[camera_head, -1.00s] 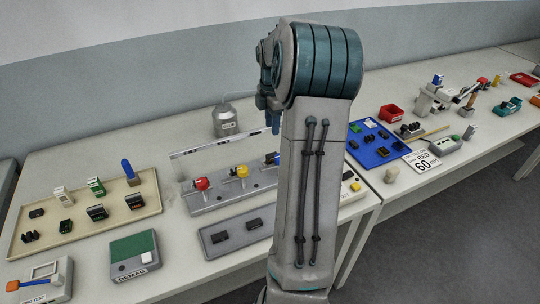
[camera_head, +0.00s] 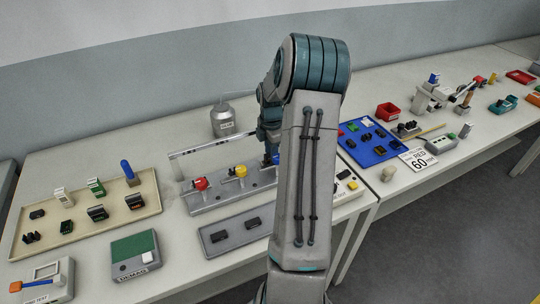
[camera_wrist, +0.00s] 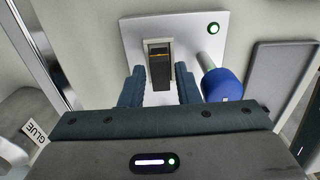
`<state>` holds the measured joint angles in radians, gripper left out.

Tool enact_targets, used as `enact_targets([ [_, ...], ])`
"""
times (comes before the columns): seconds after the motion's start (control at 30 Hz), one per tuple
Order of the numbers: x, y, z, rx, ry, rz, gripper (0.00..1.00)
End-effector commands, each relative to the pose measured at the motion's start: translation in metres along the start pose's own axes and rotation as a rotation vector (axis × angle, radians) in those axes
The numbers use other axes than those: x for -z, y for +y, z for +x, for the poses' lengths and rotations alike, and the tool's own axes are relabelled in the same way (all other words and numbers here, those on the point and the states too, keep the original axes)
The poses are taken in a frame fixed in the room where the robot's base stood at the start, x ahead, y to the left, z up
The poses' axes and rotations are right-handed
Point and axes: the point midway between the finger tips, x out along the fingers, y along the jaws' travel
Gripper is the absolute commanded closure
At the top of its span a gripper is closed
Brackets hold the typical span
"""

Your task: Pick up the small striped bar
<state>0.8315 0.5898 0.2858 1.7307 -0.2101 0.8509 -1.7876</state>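The small striped bar (camera_wrist: 161,68) shows in the wrist view as a dark block with a thin orange-yellow stripe. It sits in a pale framed slot on a light grey panel (camera_wrist: 185,22). My gripper (camera_wrist: 159,86) is open, with one dark blue finger on each side of the bar's near end. Gaps show between the fingers and the bar, and nothing is held. In the head view my gripper (camera_head: 271,158) is low at the back of the switch fixture, partly hidden by my arm. The bar is hidden there.
A blue knob (camera_wrist: 222,85) stands close to the right finger, below a green light (camera_wrist: 213,28). A glue can (camera_head: 226,120) stands to the left. The fixture carries a red knob (camera_head: 200,184) and a yellow knob (camera_head: 240,171). A grey tray (camera_head: 215,241) lies in front.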

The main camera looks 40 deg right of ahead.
Motion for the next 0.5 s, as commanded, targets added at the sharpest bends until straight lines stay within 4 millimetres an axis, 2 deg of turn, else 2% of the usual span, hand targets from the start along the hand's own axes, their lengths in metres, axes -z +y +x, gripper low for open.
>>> enact_targets([
  [0.1,0.0000,-0.0001,-0.0001,0.000,0.000,0.000,0.74],
  [0.2,0.0000,-0.0001,-0.0002,0.000,0.000,0.000,1.00],
  [0.5,-0.0001,0.0001,-0.0016,-0.001,0.000,0.000,1.00],
])
